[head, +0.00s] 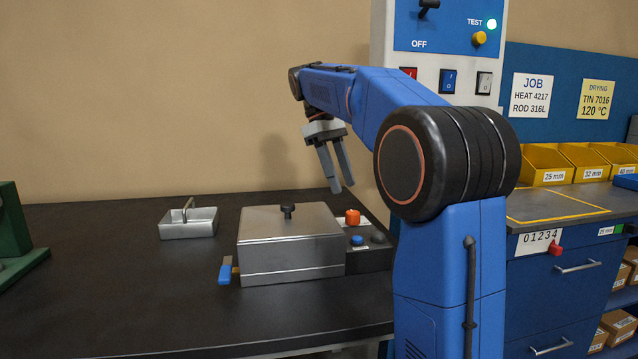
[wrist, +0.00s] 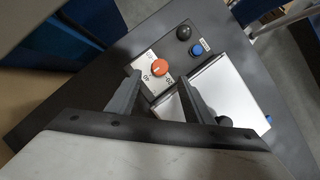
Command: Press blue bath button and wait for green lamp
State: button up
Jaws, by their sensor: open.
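The bath is a silver metal box (head: 290,258) with a lid and black knob, on the dark bench; its lid also shows in the wrist view (wrist: 228,95). Its side panel carries an orange dial (head: 353,216), a blue button (head: 357,240) and a dark grey-green dome lamp (head: 378,237) that looks unlit. In the wrist view the blue button (wrist: 196,49) and the dark lamp (wrist: 183,33) lie beyond the fingertips. My gripper (head: 342,187) is open and empty, pointing down above the panel. The orange dial (wrist: 159,67) shows between its fingers in the wrist view.
A small metal tray (head: 188,224) sits left of the bath. A blue-handled drain tap (head: 226,270) sticks out at its left front. The bench front is clear.

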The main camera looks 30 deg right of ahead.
aim_at(356, 239)
jog(key=k, duration=1)
